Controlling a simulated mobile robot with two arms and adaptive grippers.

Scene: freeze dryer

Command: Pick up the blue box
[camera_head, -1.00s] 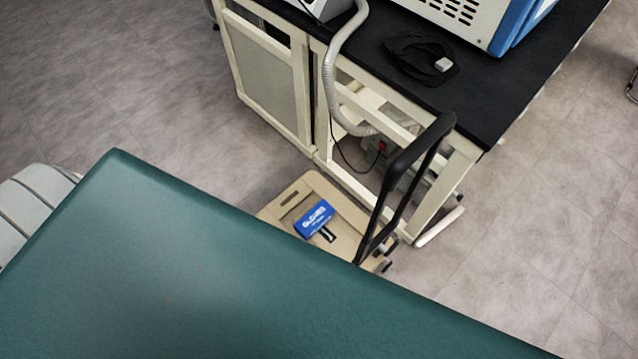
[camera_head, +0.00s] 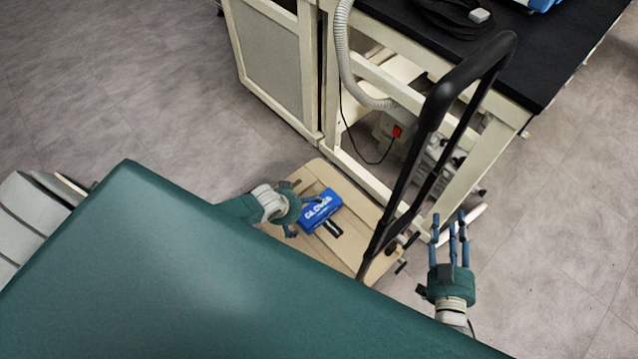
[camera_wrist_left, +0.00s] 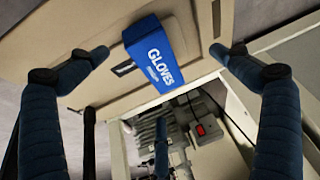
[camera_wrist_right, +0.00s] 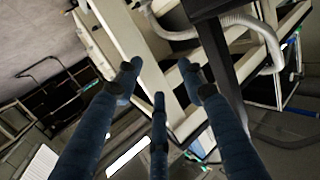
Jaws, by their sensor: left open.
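The blue box (camera_head: 320,211), marked "GLOVES", lies on the beige flat cart (camera_head: 345,254) on the floor. My left gripper (camera_head: 290,228) is beside the box on its left in the head view. In the left wrist view the box (camera_wrist_left: 153,55) shows between the spread fingers of my left gripper (camera_wrist_left: 158,62), which is open and empty. I cannot tell whether a finger touches the box. My right gripper (camera_head: 450,222) is to the right of the cart's handle, away from the box. Its fingers (camera_wrist_right: 158,80) are spread with nothing held between them.
The cart's black handle (camera_head: 428,130) stands upright between my right gripper and the box. A cream-framed bench (camera_head: 275,75) with a black top (camera_head: 545,60) stands behind the cart. A grey hose (camera_head: 343,55) hangs from it. Open floor (camera_head: 120,70) lies to the left.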

